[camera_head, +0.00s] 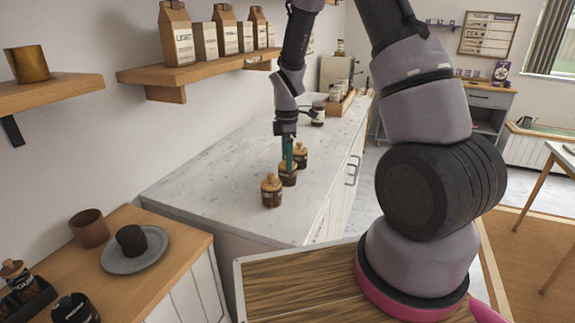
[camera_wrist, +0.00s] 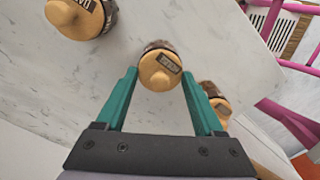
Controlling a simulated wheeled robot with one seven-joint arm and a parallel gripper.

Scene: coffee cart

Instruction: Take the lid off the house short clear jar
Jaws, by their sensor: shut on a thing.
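Three short jars with round wooden lids and dark brown contents stand in a row on the marble counter: a near jar (camera_head: 271,193), a middle jar (camera_head: 288,178) and a far jar (camera_head: 301,157). My gripper (camera_head: 289,160) points down over the middle jar. In the wrist view its teal fingers (camera_wrist: 160,72) are on either side of the middle jar's lid (camera_wrist: 158,72), shut on it. The lid is still on the jar. The lid tags are too small to read surely, so I cannot tell which jar is the house one.
The neighbouring jars stand close on both sides, at the left (camera_wrist: 80,17) and right (camera_wrist: 216,102) in the wrist view. A dark jar (camera_head: 318,115) and a wooden rack (camera_head: 341,104) stand farther back. The marble counter (camera_head: 215,185) is clear left of the jars.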

